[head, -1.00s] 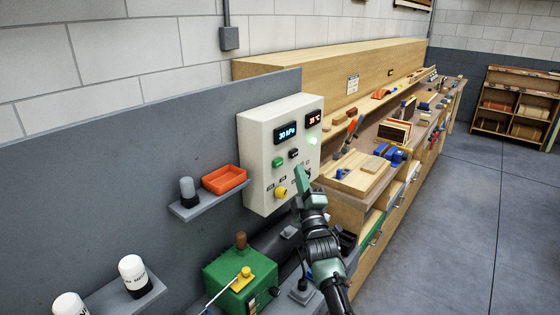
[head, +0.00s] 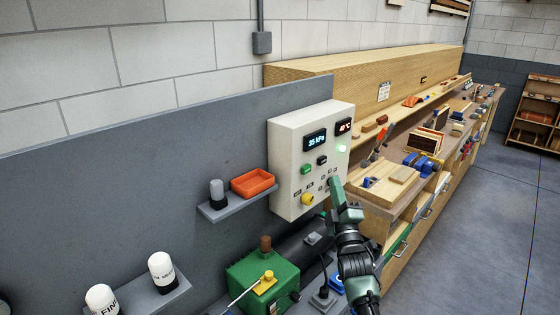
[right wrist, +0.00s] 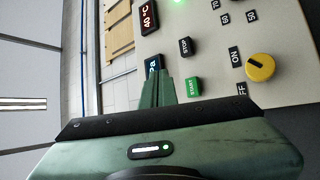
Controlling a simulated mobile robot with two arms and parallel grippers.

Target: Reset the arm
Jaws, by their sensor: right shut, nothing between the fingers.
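My right gripper (head: 337,184) is shut and empty, in front of the lower right part of the white control box (head: 284,150). In the right wrist view its green fingers (right wrist: 164,88) lie together near the green START button (right wrist: 193,87). A gap to the panel is hard to judge. The black STOP button (right wrist: 186,47) and the yellow ON/OFF knob (right wrist: 261,67) also show there. In the head view the pressure display (head: 315,140) reads about 35 kPa and a green lamp (head: 342,149) is lit. My left gripper is not in view.
An orange tray (head: 252,182) and a grey-capped container (head: 217,192) stand on a small shelf left of the box. A green machine (head: 258,284) is below. A wooden workbench (head: 400,215) with tools runs right. The floor (head: 485,210) at right is clear.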

